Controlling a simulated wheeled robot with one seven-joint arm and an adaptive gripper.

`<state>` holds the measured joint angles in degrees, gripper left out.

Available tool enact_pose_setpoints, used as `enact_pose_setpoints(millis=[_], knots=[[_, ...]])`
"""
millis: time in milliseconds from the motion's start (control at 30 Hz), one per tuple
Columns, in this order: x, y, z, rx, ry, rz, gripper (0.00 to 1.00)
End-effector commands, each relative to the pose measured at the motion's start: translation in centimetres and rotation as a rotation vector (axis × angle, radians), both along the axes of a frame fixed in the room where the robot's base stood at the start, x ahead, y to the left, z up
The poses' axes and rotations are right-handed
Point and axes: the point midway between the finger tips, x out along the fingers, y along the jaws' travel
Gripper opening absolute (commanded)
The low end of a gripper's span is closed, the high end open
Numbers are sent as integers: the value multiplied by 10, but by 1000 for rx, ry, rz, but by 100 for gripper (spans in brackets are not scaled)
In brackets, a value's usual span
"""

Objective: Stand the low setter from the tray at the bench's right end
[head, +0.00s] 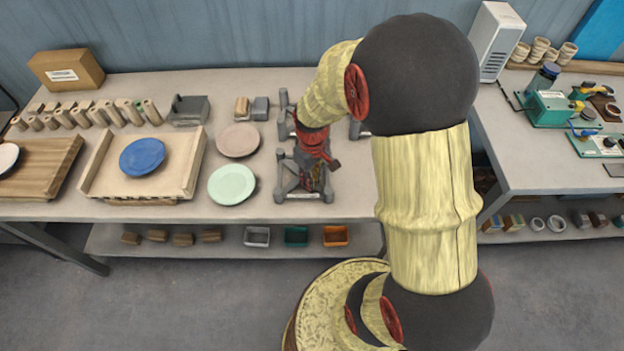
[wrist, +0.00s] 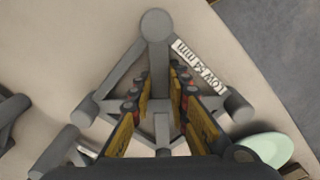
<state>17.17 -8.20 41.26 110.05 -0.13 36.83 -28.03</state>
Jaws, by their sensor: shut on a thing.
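The low setter (wrist: 155,28) is a grey three-legged frame with round ends and a white label reading "LOW 54 mm". In the wrist view my gripper (wrist: 161,78) has its two yellow-padded fingers on either side of the setter's middle bar, shut on it. In the head view my gripper (head: 314,180) points down over this setter (head: 281,195) near the bench's right end. The setter's middle is hidden by the fingers there. I cannot tell whether its feet touch the bench top.
Another grey setter (head: 283,112) stands behind, and one more is mostly hidden by my arm. A green plate (head: 231,185) and a pinkish plate (head: 238,140) lie close on the left. A pale wooden tray (head: 98,165) holds a blue plate (head: 142,156). Bare bench (head: 345,205) shows to the right.

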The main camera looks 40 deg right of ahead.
Motion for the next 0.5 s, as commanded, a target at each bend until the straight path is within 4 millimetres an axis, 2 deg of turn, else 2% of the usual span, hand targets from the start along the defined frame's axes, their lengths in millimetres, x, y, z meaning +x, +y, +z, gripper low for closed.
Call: enact_pose_setpoints(millis=[333,500], knots=[[0,0,0,0,0,0,35],[0,0,0,0,1,0,35]])
